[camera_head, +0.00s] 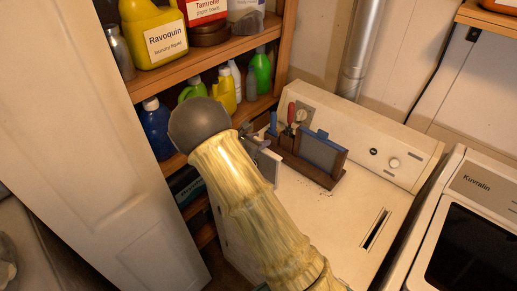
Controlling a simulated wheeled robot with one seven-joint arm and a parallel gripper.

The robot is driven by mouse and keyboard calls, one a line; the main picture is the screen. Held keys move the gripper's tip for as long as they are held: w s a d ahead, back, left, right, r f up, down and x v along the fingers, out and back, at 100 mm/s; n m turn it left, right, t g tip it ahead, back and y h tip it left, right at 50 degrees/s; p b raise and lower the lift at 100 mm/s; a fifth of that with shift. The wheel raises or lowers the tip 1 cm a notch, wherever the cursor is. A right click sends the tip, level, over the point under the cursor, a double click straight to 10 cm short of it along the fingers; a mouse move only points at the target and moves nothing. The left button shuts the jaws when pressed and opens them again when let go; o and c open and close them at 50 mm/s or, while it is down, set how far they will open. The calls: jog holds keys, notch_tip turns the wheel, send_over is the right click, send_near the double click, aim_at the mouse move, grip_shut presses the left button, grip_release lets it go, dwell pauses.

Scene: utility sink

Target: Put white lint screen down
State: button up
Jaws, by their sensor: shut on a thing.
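My gripper (254,141) is small in view, partly hidden behind my own arm, above the left part of the dryer top. It is shut on a pale, flat panel, the white lint screen (269,168), which hangs upright below the fingers. The screen is beside the left end of a dark wooden rack (312,170); I cannot tell whether they touch. My arm hides the screen's left side and lower edge. A blue-framed grey screen (319,153) stands in the rack.
The rack also holds a red-handled tool (291,115) and a blue-handled one (273,123). The white dryer top (335,225) is mostly clear, with a dark slot (376,229) at right. Shelves of bottles (224,90) stand close behind left. A white door (90,150) fills the left.

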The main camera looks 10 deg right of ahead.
jog(key=shift+f+p, duration=0.75)
jog(key=shift+f, duration=1.3)
jog(key=shift+f+b, duration=0.4)
jog(key=shift+f, duration=0.2)
jog(key=o, duration=1.3)
jog(key=shift+r, duration=0.15)
